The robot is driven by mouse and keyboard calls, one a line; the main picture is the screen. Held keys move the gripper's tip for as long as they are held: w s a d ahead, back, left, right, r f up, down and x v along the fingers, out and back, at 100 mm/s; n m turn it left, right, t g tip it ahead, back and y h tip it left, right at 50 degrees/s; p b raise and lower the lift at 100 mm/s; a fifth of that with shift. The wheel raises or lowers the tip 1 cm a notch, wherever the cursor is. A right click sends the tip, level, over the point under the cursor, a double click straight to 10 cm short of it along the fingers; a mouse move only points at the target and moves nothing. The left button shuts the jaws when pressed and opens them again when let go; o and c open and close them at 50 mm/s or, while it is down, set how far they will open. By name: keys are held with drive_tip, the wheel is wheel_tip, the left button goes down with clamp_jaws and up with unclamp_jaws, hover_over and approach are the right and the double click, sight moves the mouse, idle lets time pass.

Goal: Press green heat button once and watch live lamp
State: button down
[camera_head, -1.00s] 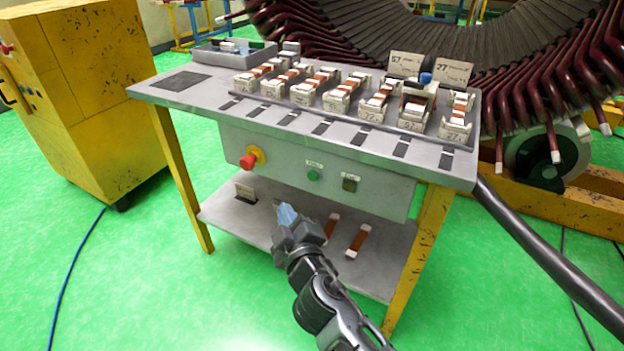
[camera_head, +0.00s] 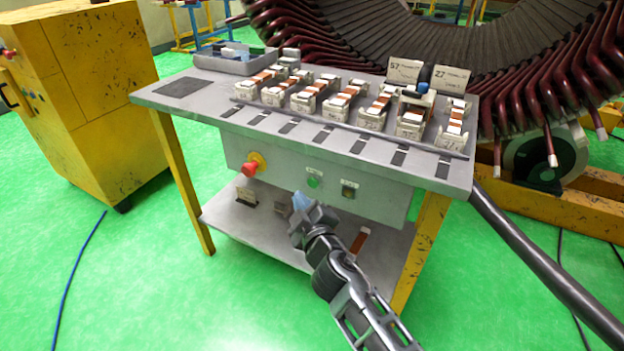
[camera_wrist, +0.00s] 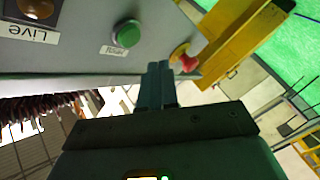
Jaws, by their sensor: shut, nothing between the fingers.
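The green heat button (camera_head: 314,182) is on the grey front panel under the tabletop. It also shows in the wrist view (camera_wrist: 127,34), above and left of my fingertips. The live lamp (camera_head: 348,189), a dark amber dome, sits to its right on the panel. In the wrist view the lamp (camera_wrist: 38,8) is at the top left, above a "Live" label, with no clear glow. My gripper (camera_head: 300,201) is shut and empty, just below and left of the button. Its closed fingers (camera_wrist: 158,84) point toward the panel, and a gap to the button shows.
A red emergency knob (camera_head: 250,168) on a yellow base sticks out left of the button. The tabletop (camera_head: 215,112) above carries several coil pieces and cards. The lower shelf (camera_head: 225,216) holds a few parts. A thick cable (camera_head: 530,250) runs at the right.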

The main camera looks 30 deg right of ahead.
drive_tip(key=shift+w+d, duration=0.8)
drive_tip(key=shift+d, duration=0.25)
idle(1.4)
drive_tip(key=shift+w+d, duration=0.2)
drive_tip(key=shift+d, duration=0.15)
drive_tip(key=shift+w+d, duration=0.25)
drive_tip(key=shift+d, duration=0.1)
idle(0.6)
idle(0.6)
drive_tip(key=shift+s+a, duration=0.5)
drive_tip(key=shift+a, duration=0.15)
drive_tip(key=shift+s+a+b, duration=0.6)
drive_tip(key=shift+s+a, duration=0.15)
drive_tip(key=shift+a, duration=0.3)
drive_tip(key=shift+s+a+b, duration=0.55)
drive_tip(key=shift+s+a, duration=0.15)
drive_tip(key=shift+a, duration=0.3)
